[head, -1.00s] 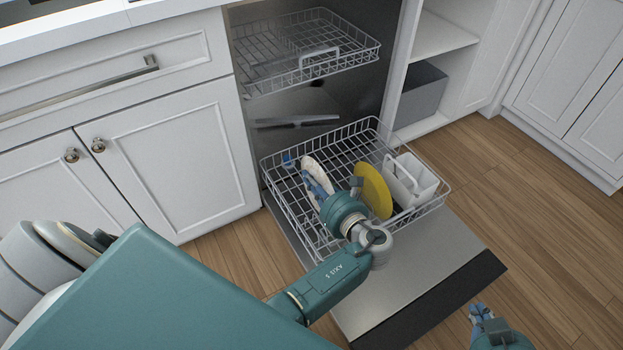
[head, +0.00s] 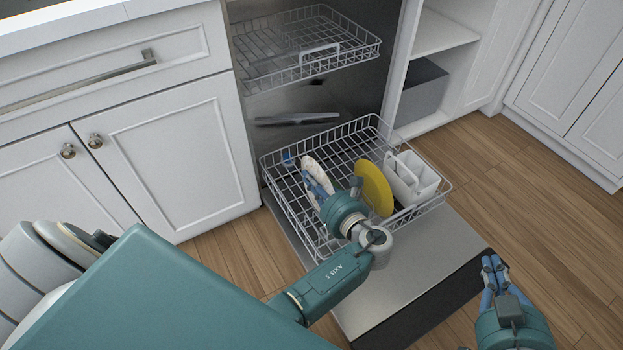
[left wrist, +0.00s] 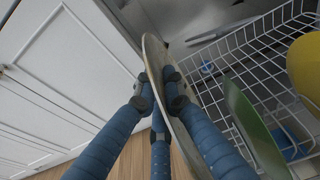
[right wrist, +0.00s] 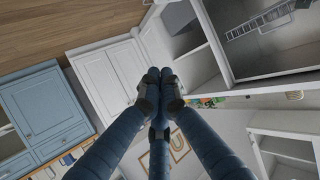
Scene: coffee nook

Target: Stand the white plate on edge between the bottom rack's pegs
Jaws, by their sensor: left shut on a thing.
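The white plate (head: 313,169) stands roughly on edge, slightly tilted, at the bottom rack (head: 281,199), left of the yellow plate. My left gripper (head: 327,190) is shut on it; in the left wrist view the plate (left wrist: 154,60) passes between the fingertips (left wrist: 162,88). The plate's lower edge and the pegs under it are hidden, so I cannot tell whether it sits between pegs. My right gripper (head: 490,265) is over the floor, right of the open door. Its fingertips (right wrist: 161,90) are together with nothing between them.
A yellow plate (head: 376,188) and a white cutlery basket (head: 424,181) stand in the bottom rack. A green plate (left wrist: 245,120) shows in the left wrist view. A blue item (head: 288,160) is at the rack's left side. The upper rack (head: 345,50) is empty.

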